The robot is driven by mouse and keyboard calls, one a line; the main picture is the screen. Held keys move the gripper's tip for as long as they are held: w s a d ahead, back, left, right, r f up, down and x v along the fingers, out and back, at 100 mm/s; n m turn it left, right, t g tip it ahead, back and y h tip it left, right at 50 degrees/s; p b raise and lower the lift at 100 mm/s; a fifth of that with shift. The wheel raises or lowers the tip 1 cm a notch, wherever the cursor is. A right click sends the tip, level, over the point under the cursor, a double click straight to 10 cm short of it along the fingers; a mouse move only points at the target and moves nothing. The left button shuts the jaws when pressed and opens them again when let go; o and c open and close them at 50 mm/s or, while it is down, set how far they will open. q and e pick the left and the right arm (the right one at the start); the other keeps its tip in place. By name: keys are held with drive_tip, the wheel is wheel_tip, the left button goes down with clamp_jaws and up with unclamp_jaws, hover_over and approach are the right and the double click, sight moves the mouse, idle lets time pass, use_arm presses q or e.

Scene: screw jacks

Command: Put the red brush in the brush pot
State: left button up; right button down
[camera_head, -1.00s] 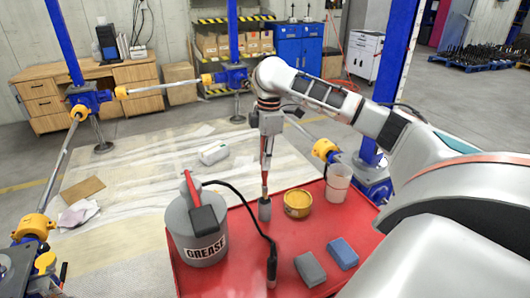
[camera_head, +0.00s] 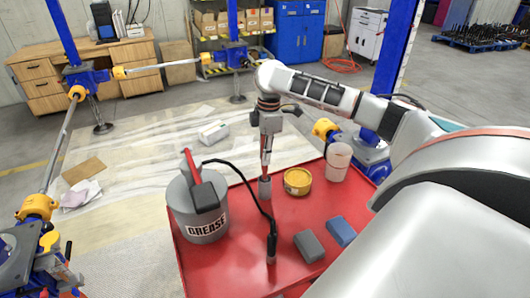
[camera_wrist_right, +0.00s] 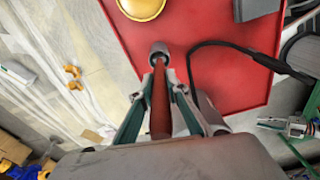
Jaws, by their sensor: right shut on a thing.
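My right gripper (camera_head: 266,157) points straight down over the red tray, its fingers shut on the red brush (camera_wrist_right: 160,105). In the wrist view the red handle lies between the two fingers. The small grey brush pot (camera_head: 264,188) stands upright on the tray, directly below the gripper; it also shows in the right wrist view (camera_wrist_right: 159,49). The brush's lower end meets the pot's mouth and is hidden there; I cannot tell how deep it sits. My left gripper is not in view.
On the red tray (camera_head: 238,262) stand a grey grease can (camera_head: 196,212) with a black hose, a yellow tin (camera_head: 297,181), a whitish cup (camera_head: 338,161), a grey block (camera_head: 309,246) and a blue block (camera_head: 341,231). The can stands close left of the pot, the tin close right.

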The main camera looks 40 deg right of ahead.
drive_tip(key=c, duration=2)
unclamp_jaws()
drive_tip(key=shift+o, duration=0.5)
drive_tip(key=r, duration=1.2)
drive_tip(key=shift+s+d, duration=0.15)
drive_tip(key=shift+d, duration=0.2)
